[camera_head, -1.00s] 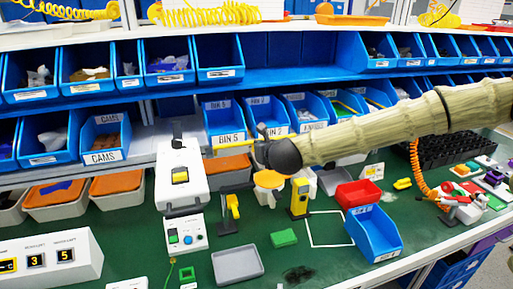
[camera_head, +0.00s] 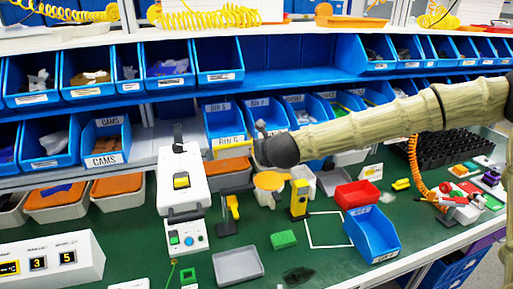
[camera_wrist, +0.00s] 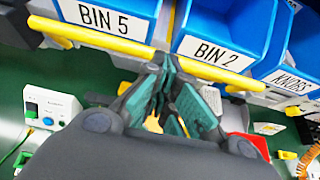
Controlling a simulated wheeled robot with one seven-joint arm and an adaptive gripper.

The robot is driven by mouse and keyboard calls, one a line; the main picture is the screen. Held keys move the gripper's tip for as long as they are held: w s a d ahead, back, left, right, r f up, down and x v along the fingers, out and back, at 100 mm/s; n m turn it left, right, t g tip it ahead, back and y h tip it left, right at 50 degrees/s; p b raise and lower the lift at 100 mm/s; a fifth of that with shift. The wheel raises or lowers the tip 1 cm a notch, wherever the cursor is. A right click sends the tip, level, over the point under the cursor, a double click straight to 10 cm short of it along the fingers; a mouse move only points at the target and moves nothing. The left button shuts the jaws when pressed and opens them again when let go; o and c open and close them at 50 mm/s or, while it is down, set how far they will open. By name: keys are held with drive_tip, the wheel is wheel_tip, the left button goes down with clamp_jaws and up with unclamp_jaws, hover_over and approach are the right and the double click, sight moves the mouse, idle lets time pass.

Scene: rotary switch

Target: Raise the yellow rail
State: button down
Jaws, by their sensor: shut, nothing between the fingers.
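The yellow rail (camera_wrist: 95,36) runs along the front below the bins labelled BIN 5 and BIN 2 in the wrist view, and its right stretch continues under BIN 2. In the head view a short part of the yellow rail (camera_head: 232,151) shows below BIN 5, left of my wrist. My gripper (camera_wrist: 166,64) is shut and empty, with its teal-padded fingertips close to the rail between the two bins. I cannot tell whether they touch it. In the head view my gripper (camera_head: 261,128) is partly hidden by my wrist.
BIN 5 (camera_wrist: 100,15) and BIN 2 (camera_wrist: 215,50) hang just beyond my fingers. A white device (camera_head: 181,175) stands left on the green bench. A blue bin (camera_head: 373,235) and red bin (camera_head: 357,194) stand right. Bare bench (camera_head: 335,270) shows in front.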

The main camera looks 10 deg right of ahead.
drive_tip(key=shift+w+r, duration=0.2)
idle(0.7)
drive_tip(key=shift+s+f, duration=0.1)
idle(0.9)
drive_tip(key=f+b+v, duration=0.1)
drive_tip(key=b+v, duration=0.1)
drive_tip(key=v, duration=0.4)
drive_tip(key=s+f+b+v, duration=0.1)
drive_tip(key=b+v, duration=0.2)
drive_tip(key=v, duration=0.3)
drive_tip(key=shift+s, duration=0.5)
